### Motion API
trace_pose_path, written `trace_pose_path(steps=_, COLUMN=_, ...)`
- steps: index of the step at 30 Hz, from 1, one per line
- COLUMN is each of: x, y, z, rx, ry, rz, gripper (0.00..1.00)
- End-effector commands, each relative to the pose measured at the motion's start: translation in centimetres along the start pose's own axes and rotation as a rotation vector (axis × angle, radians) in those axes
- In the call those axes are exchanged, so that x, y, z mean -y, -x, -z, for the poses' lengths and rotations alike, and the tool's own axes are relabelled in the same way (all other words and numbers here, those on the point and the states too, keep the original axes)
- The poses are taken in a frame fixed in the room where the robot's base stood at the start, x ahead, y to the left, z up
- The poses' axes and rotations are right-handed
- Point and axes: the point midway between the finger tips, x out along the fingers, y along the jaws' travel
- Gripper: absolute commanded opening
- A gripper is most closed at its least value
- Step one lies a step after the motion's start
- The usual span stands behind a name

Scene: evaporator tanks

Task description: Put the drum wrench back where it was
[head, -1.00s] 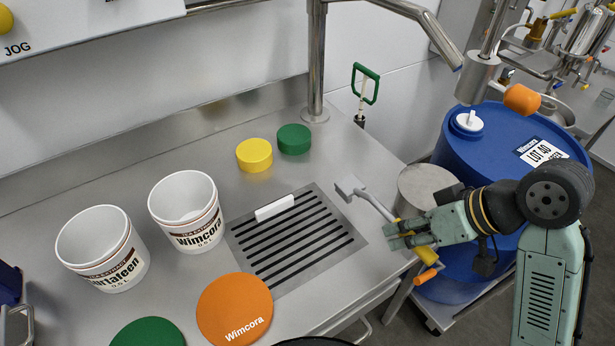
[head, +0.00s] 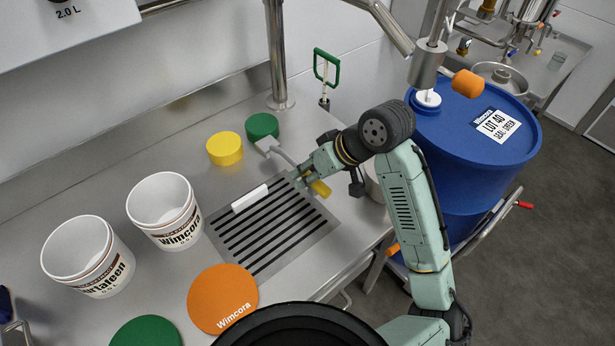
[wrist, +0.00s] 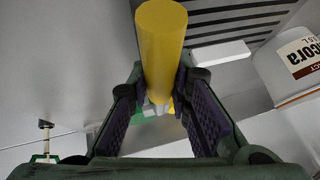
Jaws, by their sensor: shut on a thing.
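The drum wrench (head: 321,188) has a yellow handle and a bent grey shaft with a grey head. My gripper (head: 302,177) is shut on it, over the far right part of the slotted drain grate. The grey head points left and away, close to the green lid. In the wrist view the yellow handle (wrist: 163,50) stands between the two dark finger pads; the fingers partly hide the shaft behind it. I cannot tell the height of the wrench above the counter. The blue drum (head: 465,165) with a white cap (head: 428,98) stands at the right.
Two white tubs (head: 163,208) stand at the left. A yellow lid (head: 225,149) and a green lid (head: 262,126) lie at the back. A white block (head: 249,198) rests on the grate (head: 280,232). An orange disc (head: 222,299) lies in front. A tap post (head: 277,60) rises behind.

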Motion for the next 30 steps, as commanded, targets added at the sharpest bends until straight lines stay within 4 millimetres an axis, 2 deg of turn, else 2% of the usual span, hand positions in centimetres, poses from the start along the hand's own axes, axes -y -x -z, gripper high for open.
trace_pose_path(steps=5, x=-0.6, y=-1.5, z=-1.1, rx=-0.004, ry=-0.002, rz=-0.001, gripper=0.0)
trace_pose_path(steps=17, x=-0.7, y=-2.2, z=-1.4, rx=-0.004, ry=0.0, rz=0.0, gripper=0.0)
trace_pose_path(steps=18, x=-0.7, y=-2.0, z=-1.4, rx=-0.002, ry=0.0, rz=0.0, gripper=0.2)
trace_pose_path(steps=26, x=-0.7, y=-2.0, z=-1.4, rx=-0.002, ry=-0.001, rz=-0.001, gripper=0.38)
trace_pose_path(steps=30, x=-0.7, y=-2.0, z=-1.4, rx=-0.002, ry=-0.001, rz=-0.001, gripper=0.39)
